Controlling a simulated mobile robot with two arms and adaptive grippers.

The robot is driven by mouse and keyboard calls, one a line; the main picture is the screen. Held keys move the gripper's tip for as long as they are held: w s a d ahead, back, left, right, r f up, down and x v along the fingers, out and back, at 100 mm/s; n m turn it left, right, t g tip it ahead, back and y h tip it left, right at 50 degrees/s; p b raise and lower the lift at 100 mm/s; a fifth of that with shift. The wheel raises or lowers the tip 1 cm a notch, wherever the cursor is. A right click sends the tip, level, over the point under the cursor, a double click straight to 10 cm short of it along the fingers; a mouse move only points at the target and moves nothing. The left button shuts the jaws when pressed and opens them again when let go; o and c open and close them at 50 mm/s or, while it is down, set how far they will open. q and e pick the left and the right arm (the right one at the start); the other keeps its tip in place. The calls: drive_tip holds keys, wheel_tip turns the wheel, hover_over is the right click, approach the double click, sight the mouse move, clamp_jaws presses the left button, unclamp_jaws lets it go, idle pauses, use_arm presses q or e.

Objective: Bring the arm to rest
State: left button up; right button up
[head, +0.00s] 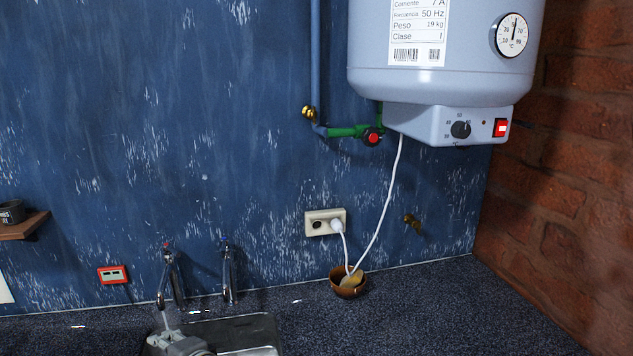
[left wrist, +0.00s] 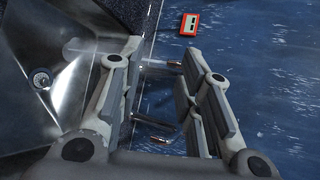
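My left gripper (head: 182,343) shows at the bottom of the head view, over the sink and in front of the left tap. In the left wrist view my left gripper (left wrist: 163,58) has its two fingers spread apart with nothing held between them. The left tap (head: 170,275) and the right tap (head: 229,272) are on the blue wall. In the left wrist view, both taps show through the gap between the fingers, beyond them. Whether a finger touches a tap cannot be told. My right gripper is in neither view.
The metal sink (head: 250,335) is set in the dark speckled counter (head: 450,310). A brown bowl (head: 348,284) stands by the wall under a socket (head: 325,222). A water heater (head: 440,50) hangs above. A wooden shelf (head: 28,228) juts out at left. The counter's right part is clear.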

use_arm(q)
drive_tip(key=s+d+f+n+g+h, duration=0.25)
drive_tip(key=s+f+n+h, duration=0.2)
drive_tip(key=s+f, duration=0.95)
drive_tip(key=s+d+n+g+h, duration=0.1)
drive_tip(key=s+d+n+h, duration=0.2)
drive_tip(key=s, duration=0.5)
drive_tip(key=s+d+n+g+h, duration=0.1)
drive_tip(key=s+d+h, duration=0.3)
drive_tip(key=s, duration=0.5)
wheel_tip(320, 180, down, 30)
drive_tip(key=g+b, duration=0.2)
drive_tip(key=b, duration=0.3)
drive_tip(key=s+a+f+b, duration=0.2)
drive_tip(key=s+f+b, duration=0.3)
drive_tip(key=s+f, duration=1.3)
wheel_tip(320, 180, down, 4)
drive_tip(key=shift+s+a+f+m+g+y, duration=0.15)
drive_tip(key=shift+a+m+g+y, duration=0.1)
drive_tip(key=shift+m+g+y, duration=0.15)
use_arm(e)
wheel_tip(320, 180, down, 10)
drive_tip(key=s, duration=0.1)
